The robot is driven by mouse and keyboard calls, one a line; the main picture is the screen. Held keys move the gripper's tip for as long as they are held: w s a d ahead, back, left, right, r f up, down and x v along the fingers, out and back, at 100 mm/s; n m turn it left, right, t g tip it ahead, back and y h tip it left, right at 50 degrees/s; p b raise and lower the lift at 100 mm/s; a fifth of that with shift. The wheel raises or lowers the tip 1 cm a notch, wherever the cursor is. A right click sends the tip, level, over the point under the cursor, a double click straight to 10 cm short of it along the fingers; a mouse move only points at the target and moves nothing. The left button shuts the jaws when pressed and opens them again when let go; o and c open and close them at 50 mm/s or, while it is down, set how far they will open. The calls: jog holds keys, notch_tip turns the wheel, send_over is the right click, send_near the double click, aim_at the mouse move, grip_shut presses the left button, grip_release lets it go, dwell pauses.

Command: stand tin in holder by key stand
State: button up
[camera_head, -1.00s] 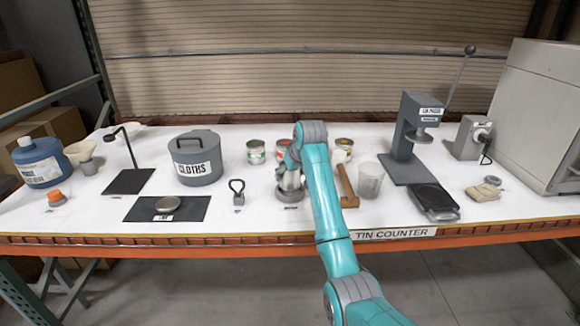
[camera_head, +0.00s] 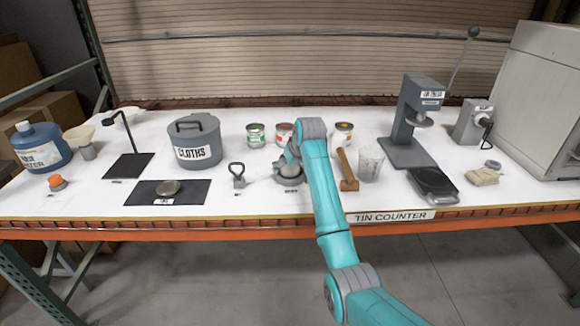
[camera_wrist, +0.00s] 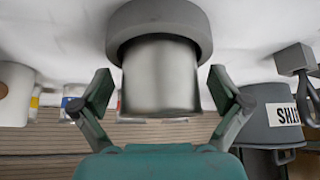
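A plain silvery tin (camera_wrist: 160,75) stands in the round grey holder (camera_wrist: 160,22) in the wrist view, its lower end inside the holder's ring. My gripper (camera_wrist: 160,92) is open, with one finger on each side of the tin and a narrow gap to it on both sides. In the head view the holder (camera_head: 290,182) is on the counter right of the key stand (camera_head: 238,175), a small grey block with a loop. My arm's end partly hides the tin there.
A wooden-handled tool (camera_head: 347,170) and a clear cup (camera_head: 370,164) stand close on the right. The grey CLOTHS pot (camera_head: 196,142) is on the left. White counter (camera_head: 265,203) is bare in front.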

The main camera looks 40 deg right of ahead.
jog(key=v, duration=1.2)
jog(key=shift+r, duration=0.1)
dwell(0.4)
jog(key=shift+s, duration=0.1)
